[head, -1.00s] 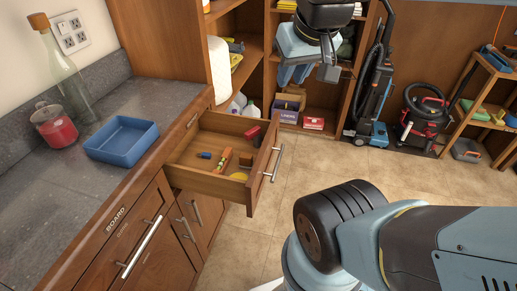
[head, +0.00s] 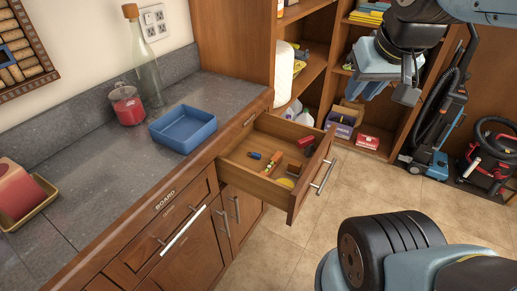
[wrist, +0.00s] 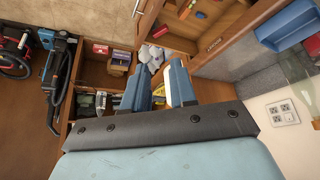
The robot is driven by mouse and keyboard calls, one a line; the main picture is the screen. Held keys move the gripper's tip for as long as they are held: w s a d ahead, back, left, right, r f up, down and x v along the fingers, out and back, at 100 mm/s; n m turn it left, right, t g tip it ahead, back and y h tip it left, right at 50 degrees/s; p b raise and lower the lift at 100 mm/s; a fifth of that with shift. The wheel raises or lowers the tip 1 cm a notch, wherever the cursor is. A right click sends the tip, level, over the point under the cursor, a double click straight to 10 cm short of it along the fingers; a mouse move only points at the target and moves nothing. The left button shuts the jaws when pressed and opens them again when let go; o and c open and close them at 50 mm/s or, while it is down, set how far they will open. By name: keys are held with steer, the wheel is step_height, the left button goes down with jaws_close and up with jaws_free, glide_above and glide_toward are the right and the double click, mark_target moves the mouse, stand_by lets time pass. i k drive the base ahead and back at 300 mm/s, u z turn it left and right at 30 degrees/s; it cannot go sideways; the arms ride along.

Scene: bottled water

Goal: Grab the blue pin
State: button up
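The blue pin (head: 254,155) is a small dark-blue piece lying in the open wooden drawer (head: 238,169), toward its left side in the head view. An orange-red stick lies just right of it. My gripper (head: 408,83) is raised up and to the right of the drawer, in front of the shelves, well apart from the pin. In the wrist view my gripper (wrist: 160,82) shows two blue fingers with a gap and nothing between them.
A blue tray (head: 183,128), a glass bottle (head: 145,60) and a red candle jar (head: 128,105) stand on the grey counter. Several small items, including a red block (head: 306,142), share the drawer. Shelves (head: 300,80) stand behind it. The floor (head: 290,240) in front is clear.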

mark_target(256, 156)
steer(key=z, duration=1.05)
steer(key=k, duration=1.1)
steer(key=u, duration=1.05)
steer(key=i, duration=1.05)
